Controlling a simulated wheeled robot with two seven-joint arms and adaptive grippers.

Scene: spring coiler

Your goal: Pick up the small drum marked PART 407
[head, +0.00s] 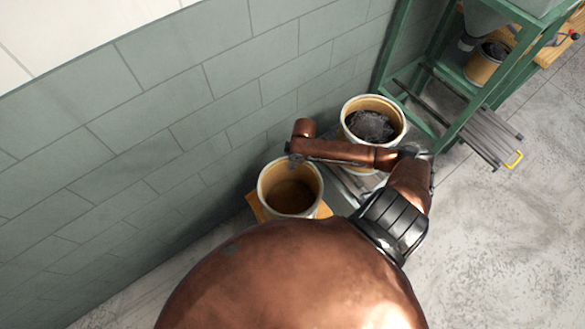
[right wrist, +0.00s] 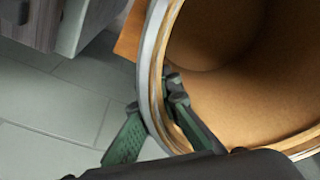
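An open, empty drum (head: 264,196) with a pale rim and brown inside stands by the wall in the head view. Its wall and brown inside (right wrist: 235,80) fill the right of the right wrist view. My right gripper (head: 293,161) is at its far rim. In the right wrist view the green fingers of this gripper (right wrist: 158,108) lie on either side of the rim, one inside and one outside, closed on the wall. No PART 407 marking is readable on any drum. My left gripper is out of view.
A second drum (head: 372,101) holding dark material stands behind my right forearm. A smaller drum (head: 481,70) sits under the hopper in a green frame (head: 437,67). An orange-brown board (head: 256,208) lies under the empty drum. The tiled wall (head: 150,120) is close behind; floor at right is clear.

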